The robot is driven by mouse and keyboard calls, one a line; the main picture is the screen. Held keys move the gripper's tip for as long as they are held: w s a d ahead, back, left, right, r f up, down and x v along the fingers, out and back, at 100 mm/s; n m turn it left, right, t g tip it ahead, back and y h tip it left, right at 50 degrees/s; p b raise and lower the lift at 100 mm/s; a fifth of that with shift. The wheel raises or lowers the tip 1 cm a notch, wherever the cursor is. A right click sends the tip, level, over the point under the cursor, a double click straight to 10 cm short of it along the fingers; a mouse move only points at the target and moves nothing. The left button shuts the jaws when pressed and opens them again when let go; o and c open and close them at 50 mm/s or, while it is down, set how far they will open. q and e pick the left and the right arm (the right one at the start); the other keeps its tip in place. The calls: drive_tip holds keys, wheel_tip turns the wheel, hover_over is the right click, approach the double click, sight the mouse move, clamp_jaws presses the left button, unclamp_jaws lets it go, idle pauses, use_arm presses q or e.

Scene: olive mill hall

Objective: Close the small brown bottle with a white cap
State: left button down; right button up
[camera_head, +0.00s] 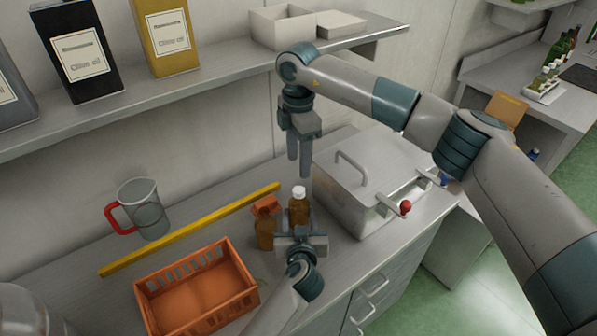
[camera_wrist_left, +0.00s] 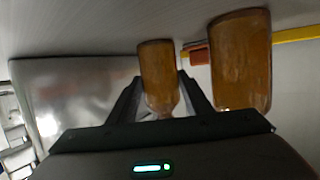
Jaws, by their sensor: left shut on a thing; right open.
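The small brown bottle (camera_head: 298,210) stands on the counter with the white cap (camera_head: 299,192) at its top; I cannot tell how tightly it sits. My left gripper (camera_head: 300,238) is shut on this bottle from the near side. In the left wrist view, which is upside down, its fingers (camera_wrist_left: 160,105) flank the bottle (camera_wrist_left: 158,72); the cap is hidden there. My right gripper (camera_head: 299,168) is open, points down, and is above the cap with a gap.
A second brown bottle (camera_head: 265,230) stands close at left, also in the wrist view (camera_wrist_left: 241,62). An orange block (camera_head: 266,203) lies behind it. An orange crate (camera_head: 253,296), yellow bar (camera_head: 190,229), jug (camera_head: 149,215) and steel box (camera_head: 342,205) surround them. A shelf (camera_head: 200,85) runs above.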

drive_tip(key=shift+r, duration=1.5)
use_arm(q)
drive_tip(key=c, duration=0.8)
unclamp_jaws()
drive_tip(key=shift+c, duration=0.2)
drive_tip(key=b+v, duration=0.2)
drive_tip(key=v, duration=1.5)
drive_tip(key=shift+s+r, duration=0.1)
drive_tip(key=shift+s, duration=0.1)
use_arm(e)
wheel_tip(320, 180, down, 2)
drive_tip(key=shift+f, duration=0.1)
